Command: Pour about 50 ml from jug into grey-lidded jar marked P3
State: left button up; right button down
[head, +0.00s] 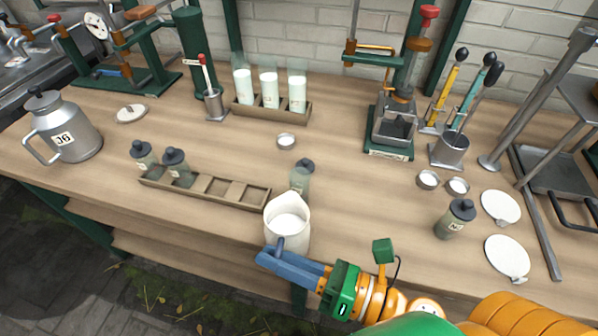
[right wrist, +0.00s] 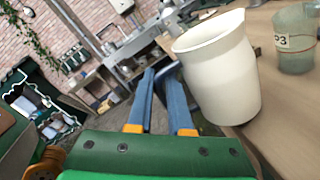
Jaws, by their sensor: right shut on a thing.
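The cream-white jug (head: 288,222) with white liquid inside is at the front edge of the bench, roughly upright. My right gripper (head: 278,252) is shut on its handle; the jug also shows in the right wrist view (right wrist: 222,72), beside the blue fingers (right wrist: 165,100). A greenish clear jar (head: 301,180) with a dark grey lid stands just behind the jug, partly hidden by it. In the right wrist view this jar (right wrist: 295,42) shows the label P3, its top near the frame edge. I cannot tell whether jug and jar touch. My left gripper is not in view.
A wooden rack (head: 222,203) with two lidded jars is left of the jug. Another lidded jar (head: 456,218) and white discs (head: 501,207) are to the right. A metal can (head: 66,130) stands far left. A small round dish (head: 286,141) lies behind the jar.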

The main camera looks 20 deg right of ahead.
jog(key=shift+w+d+r+m+p, duration=0.15)
jog(key=shift+w+r+m+p, duration=0.15)
jog(key=shift+r+p, duration=0.15)
jog(key=shift+w+d+r+m+p, duration=0.1)
jog(key=shift+w+r+m+p, duration=0.2)
jog(key=shift+r+p, duration=0.15)
jog(key=w+d+r+m+g+p, duration=0.2)
jog(key=w+r+m+p, duration=0.4)
jog(key=p, duration=0.5)
jog(key=shift+w+d+m+h, duration=0.2)
jog(key=shift+d+m+h, duration=0.15)
jog(key=shift+d, duration=0.55)
jog(key=shift+w+d+r+m+g+p, duration=0.2)
jog(key=shift+w+r+m+p, duration=0.1)
jog(key=shift+r+m+p, duration=0.2)
jog(key=shift+w+d+r+m+g+p, duration=0.1)
jog(key=shift+w+d+r+m+p, duration=0.05)
jog(key=shift+w+r+m+p, duration=0.25)
jog(key=shift+s+a, duration=0.15)
jog(key=shift+s, duration=0.3)
jog(key=shift+w+r+m+p, duration=0.3)
jog(key=shift+r+m+p, duration=0.1)
jog(key=shift+m, duration=0.25)
dwell(2.1)
